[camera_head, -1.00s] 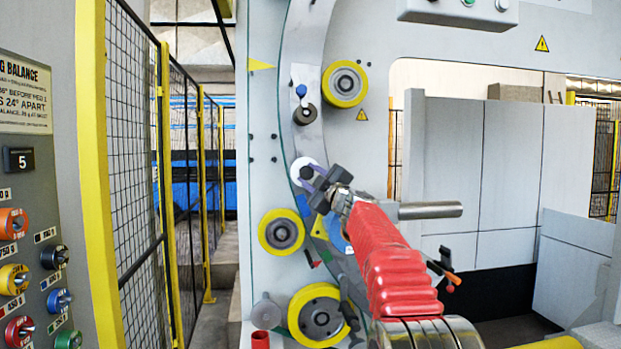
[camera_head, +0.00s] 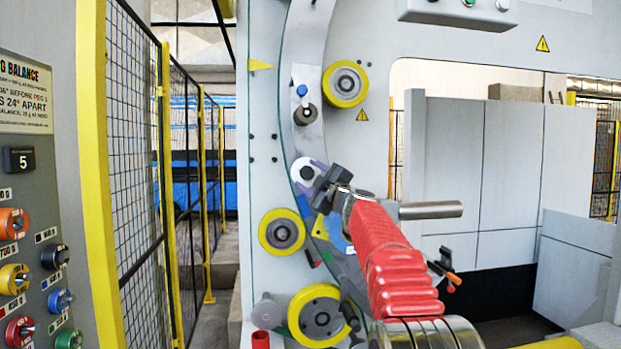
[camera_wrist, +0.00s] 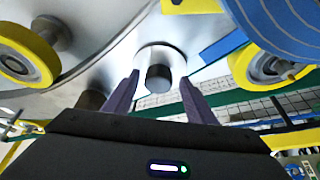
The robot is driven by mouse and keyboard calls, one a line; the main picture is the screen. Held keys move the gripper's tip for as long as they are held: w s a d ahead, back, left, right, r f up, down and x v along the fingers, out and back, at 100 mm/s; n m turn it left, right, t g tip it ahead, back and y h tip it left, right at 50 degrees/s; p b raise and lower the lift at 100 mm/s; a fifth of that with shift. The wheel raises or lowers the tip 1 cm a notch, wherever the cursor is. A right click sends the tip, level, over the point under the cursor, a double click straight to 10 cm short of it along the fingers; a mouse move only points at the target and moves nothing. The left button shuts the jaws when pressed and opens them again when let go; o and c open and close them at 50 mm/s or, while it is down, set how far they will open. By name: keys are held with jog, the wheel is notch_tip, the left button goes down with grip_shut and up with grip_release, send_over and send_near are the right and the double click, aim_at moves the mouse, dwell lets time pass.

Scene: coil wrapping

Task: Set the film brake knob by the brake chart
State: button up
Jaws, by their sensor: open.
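My gripper (camera_head: 311,177) is open at the ring-shaped rail of the grey machine panel. Between its purple fingers in the wrist view (camera_wrist: 160,92) is a dark grey round knob (camera_wrist: 158,77) in front of a pale disc (camera_wrist: 161,54). This looks like the brake knob, but I see no label or scale on it. The fingers stand to either side of the knob, and I cannot tell whether they touch it. The pale disc shows in the head view (camera_head: 302,168), partly hidden by my gripper. I cannot make out a brake chart.
Yellow-rimmed rollers (camera_head: 345,84) are mounted around the rail, one close below left of my gripper (camera_head: 282,231). A blue-topped part (camera_head: 302,90) sits above on the rail. At the left, a board has a balance sign (camera_head: 24,95), a display reading 5 (camera_head: 20,160) and coloured weights.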

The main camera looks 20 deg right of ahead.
jog(key=shift+s+d, duration=0.1)
jog(key=shift+s, duration=0.05)
jog(key=v, duration=1.3)
jog(key=shift+s+f, duration=0.2)
jog(key=shift+s, duration=0.1)
dwell(0.7)
jog(key=s+a+f+m+g+h, duration=0.1)
jog(key=s+a+f+m+g, duration=0.3)
jog(key=s+f, duration=0.8)
jog(key=s+a+f+m+g+h, duration=0.1)
jog(key=s+a+f+m+g, duration=0.3)
jog(key=s+a+f, duration=0.5)
jog(key=s+a+f+m+g, duration=0.5)
jog(key=s+f, duration=1)
jog(key=s, duration=0.6)
jog(key=shift+s+a+f+g+h, duration=0.35)
jog(key=shift+s+a+g+h, duration=0.05)
jog(key=shift+a+g, duration=0.45)
